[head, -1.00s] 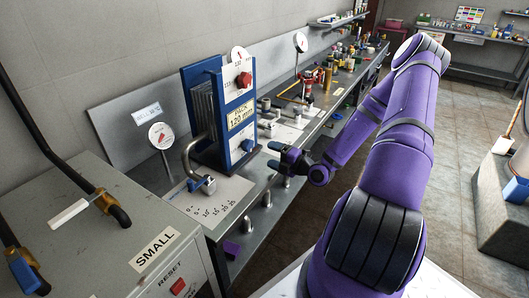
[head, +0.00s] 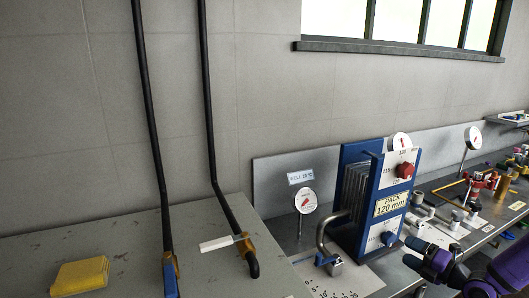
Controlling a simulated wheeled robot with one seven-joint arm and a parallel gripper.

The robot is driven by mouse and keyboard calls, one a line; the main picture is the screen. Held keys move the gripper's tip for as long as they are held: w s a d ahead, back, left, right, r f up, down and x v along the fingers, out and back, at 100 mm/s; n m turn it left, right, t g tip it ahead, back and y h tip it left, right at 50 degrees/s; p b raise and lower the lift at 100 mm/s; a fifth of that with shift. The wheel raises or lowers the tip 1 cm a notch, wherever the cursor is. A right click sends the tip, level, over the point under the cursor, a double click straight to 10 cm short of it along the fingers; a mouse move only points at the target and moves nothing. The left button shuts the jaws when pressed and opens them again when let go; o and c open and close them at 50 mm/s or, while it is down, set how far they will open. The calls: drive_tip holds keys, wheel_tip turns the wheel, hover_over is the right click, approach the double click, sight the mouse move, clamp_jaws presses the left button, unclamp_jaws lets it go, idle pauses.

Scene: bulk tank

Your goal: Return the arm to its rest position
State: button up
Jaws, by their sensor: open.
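My gripper (head: 412,253) is at the lower right of the head view, at the end of my purple arm (head: 460,277). Most of my arm is cut off by the picture's bottom and right edges.
A grey cabinet (head: 120,245) fills the lower left, with a yellow block (head: 80,276) and two black pipes (head: 207,110) on it. A round gauge (head: 304,200) stands left of the pack. Red fittings (head: 480,185) stand on the bench to the right.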

drive_tip(key=s+a+r+n+g, duration=0.4)
drive_tip(key=a+r+n+g, duration=0.4)
drive_tip(key=n, duration=0.4)
drive_tip(key=s+a+r+n+g, duration=0.45)
drive_tip(key=a+r+n, duration=0.35)
drive_tip(key=n, duration=0.5)
drive_tip(key=s+r+n+t+h, duration=0.3)
drive_tip(key=s+r+n+h, duration=0.6)
drive_tip(key=s+r+n, duration=0.7)
drive_tip(key=r+n, duration=0.1)
drive_tip(key=n, duration=0.2)
drive_tip(key=shift+d+r+h, duration=0.25)
drive_tip(key=shift+r+h, duration=0.05)
drive_tip(key=shift+r, duration=0.05)
